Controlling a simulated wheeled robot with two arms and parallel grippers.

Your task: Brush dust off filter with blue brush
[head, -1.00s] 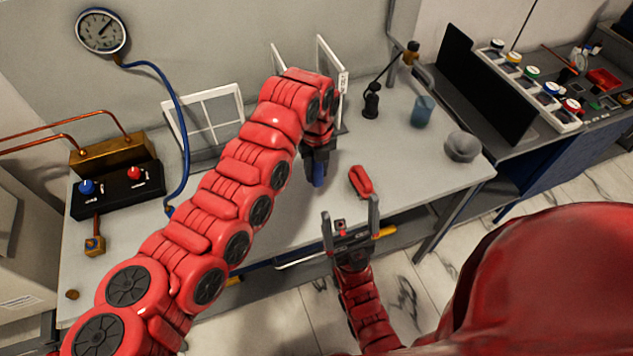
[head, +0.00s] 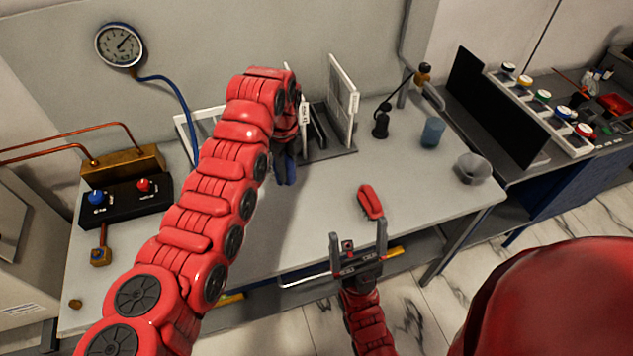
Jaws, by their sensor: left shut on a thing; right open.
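My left gripper (head: 285,166) is mostly hidden behind its own red arm. It is shut on a blue thing, likely the blue brush (head: 288,172), of which only a small part shows, pointing down above the table. White-framed panels stand upright in a dark rack just right of it: a larger one (head: 344,102) and a narrow edge of another (head: 304,114). One may be the filter; I cannot tell which, and no dust can be made out. My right gripper (head: 358,248) is open and empty at the table's front edge, fingers pointing away from me.
A red object (head: 370,201) lies on the table beyond my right gripper. A white frame (head: 184,126) leans at the back, partly hidden. A black stand (head: 381,122), blue cup (head: 432,132) and grey bowl (head: 472,168) stand right.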

